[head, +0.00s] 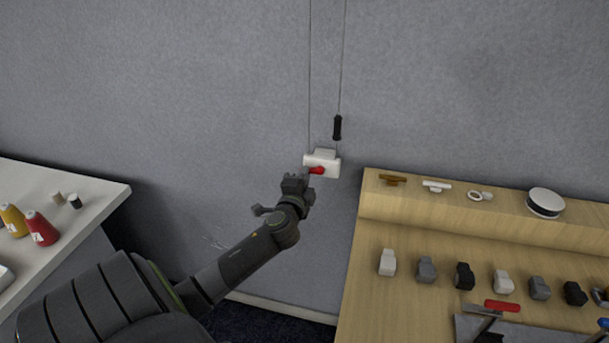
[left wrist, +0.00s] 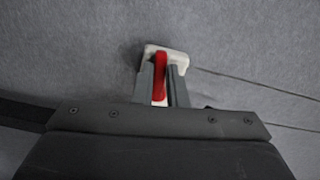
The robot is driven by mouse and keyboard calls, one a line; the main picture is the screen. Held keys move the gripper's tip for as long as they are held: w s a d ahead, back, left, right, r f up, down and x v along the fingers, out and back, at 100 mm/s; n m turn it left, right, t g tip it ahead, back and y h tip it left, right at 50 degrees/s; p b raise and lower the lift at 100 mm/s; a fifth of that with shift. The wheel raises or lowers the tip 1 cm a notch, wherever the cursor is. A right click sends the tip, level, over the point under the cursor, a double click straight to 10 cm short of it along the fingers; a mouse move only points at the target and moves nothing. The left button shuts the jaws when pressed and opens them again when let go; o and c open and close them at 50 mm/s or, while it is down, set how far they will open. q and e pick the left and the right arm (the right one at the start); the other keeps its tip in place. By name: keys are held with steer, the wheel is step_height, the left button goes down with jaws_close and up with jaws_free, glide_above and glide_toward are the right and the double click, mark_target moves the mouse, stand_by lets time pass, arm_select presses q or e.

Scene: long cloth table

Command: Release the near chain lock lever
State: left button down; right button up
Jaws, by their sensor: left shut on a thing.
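The chain lock is a white block (head: 322,158) fixed to the grey wall, with thin cords running up from it. Its red lever (head: 316,171) sticks out from the front. My left gripper (head: 307,177) is at the lock, its fingertips at the lever. In the left wrist view, the red lever (left wrist: 160,76) lies between the two grey fingers of my left gripper (left wrist: 162,82), which are shut on it. The white block (left wrist: 177,55) shows behind them. My right gripper is not in view.
A black cord weight (head: 337,128) hangs above the lock. A wooden bench (head: 430,250) with small blocks and hardware stands at the right. A white table (head: 95,198) with red and yellow cones is at the left. Bare wall surrounds the lock.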

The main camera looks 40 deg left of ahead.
arm_select(q)
steer(key=c, duration=1.4)
jaws_free()
steer(key=shift+c, duration=0.2)
steer(key=shift+s, duration=0.1)
steer(key=b+v, duration=0.2)
steer(key=v, duration=1.5)
steer(key=shift+b, duration=0.35)
